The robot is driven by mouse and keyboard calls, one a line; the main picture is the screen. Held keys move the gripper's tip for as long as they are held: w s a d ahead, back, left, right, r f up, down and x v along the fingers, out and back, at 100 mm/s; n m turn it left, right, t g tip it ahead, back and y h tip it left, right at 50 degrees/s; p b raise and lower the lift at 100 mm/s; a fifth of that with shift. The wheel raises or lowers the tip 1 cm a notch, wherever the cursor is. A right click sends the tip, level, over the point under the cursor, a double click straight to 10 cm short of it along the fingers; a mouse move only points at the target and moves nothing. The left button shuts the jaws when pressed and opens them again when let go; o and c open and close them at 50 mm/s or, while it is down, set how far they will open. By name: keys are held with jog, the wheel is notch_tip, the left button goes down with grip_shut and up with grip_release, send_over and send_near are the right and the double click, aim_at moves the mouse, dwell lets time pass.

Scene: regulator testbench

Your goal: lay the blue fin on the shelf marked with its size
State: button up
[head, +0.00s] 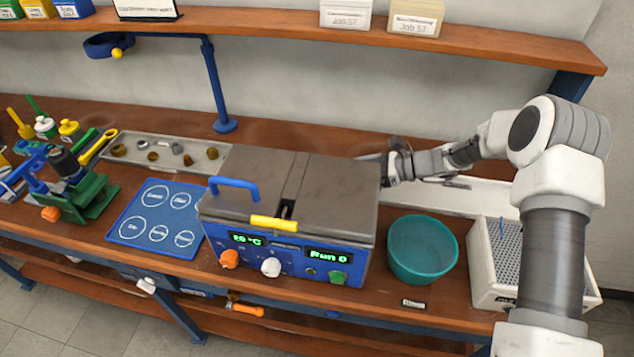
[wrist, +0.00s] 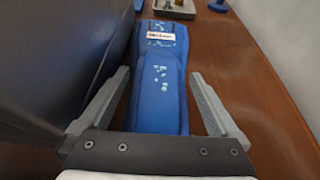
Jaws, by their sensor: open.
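In the wrist view a long blue piece (wrist: 158,105), which looks like the blue fin, lies lengthwise on the wooden bench. It has pale speckles and a small white label (wrist: 160,37), too small to read. My gripper (wrist: 158,74) is open, with one finger on each side of the blue piece and visible gaps between. In the head view my gripper is largely hidden behind the blue and grey bath unit, and the fin cannot be seen. A wooden upper shelf (head: 480,48) and a lower shelf (head: 290,338) show. I can read no size mark on either.
The bath unit (head: 285,185) stands tall beside my gripper; its dark wall (wrist: 60,60) fills the wrist view's left side. A teal bowl (head: 422,250) and white perforated bin (head: 490,285) stand to its right. A long metal tray (head: 215,165) lies at the back left.

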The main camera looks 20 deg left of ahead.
jog(key=x, duration=0.2)
jog(key=shift+a+f, duration=0.15)
jog(key=shift+a, duration=0.1)
jog(key=shift+c, duration=0.3)
grip_shut()
